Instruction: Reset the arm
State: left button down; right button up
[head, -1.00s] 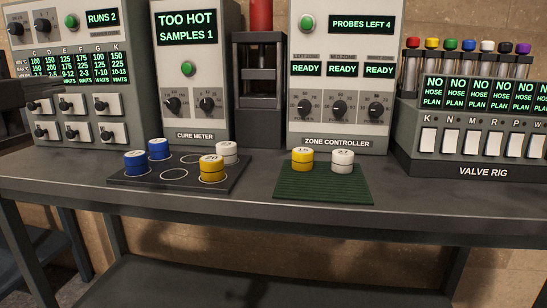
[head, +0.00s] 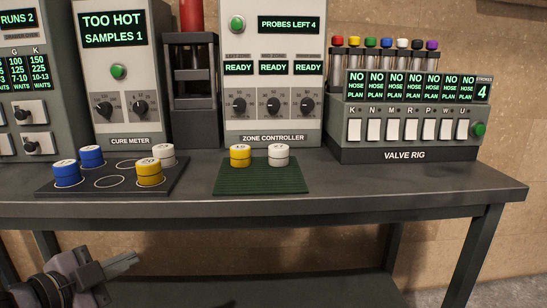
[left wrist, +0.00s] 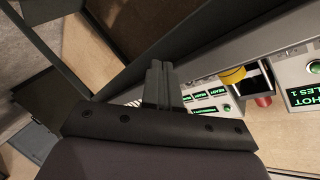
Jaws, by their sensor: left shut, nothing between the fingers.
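My left gripper (head: 122,262) is at the lower left of the head view, in front of the table and below its top. Its fingers are together and empty. In the left wrist view the shut fingers (left wrist: 158,80) point toward the bench and touch nothing that I can see. My right gripper is in neither view.
The table (head: 390,201) carries a dark tray (head: 110,182) and a green mat (head: 262,178) with coloured discs. Behind them stand the cure meter (head: 118,60), press (head: 192,90), zone controller (head: 272,110) and valve rig (head: 410,125). The floor at right looks clear.

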pick_arm(q)
jog(key=s+d+f+n+g+y, duration=0.1)
jog(key=s+d+f+n, duration=0.35)
jog(key=f, duration=0.35)
jog(key=s+d+f+n+g, duration=0.1)
jog(key=s+d+f+n, duration=0.2)
jog(key=s+f, duration=0.45)
jog(key=s+d+f+n+g+y, duration=0.1)
jog(key=s+d+f+n, duration=0.25)
jog(key=f, duration=0.65)
jog(key=s+a+r+p, duration=0.1)
jog(key=r+p, duration=0.6)
jog(key=p, duration=0.3)
jog(key=s+a+r+y+p, duration=0.1)
jog(key=a+r+p, duration=0.1)
jog(key=r+p, duration=0.6)
jog(key=p, duration=0.3)
jog(key=shift+s+a+n+p, duration=0.3)
jog(key=shift+s+n, duration=0.05)
jog(key=shift+n, duration=0.05)
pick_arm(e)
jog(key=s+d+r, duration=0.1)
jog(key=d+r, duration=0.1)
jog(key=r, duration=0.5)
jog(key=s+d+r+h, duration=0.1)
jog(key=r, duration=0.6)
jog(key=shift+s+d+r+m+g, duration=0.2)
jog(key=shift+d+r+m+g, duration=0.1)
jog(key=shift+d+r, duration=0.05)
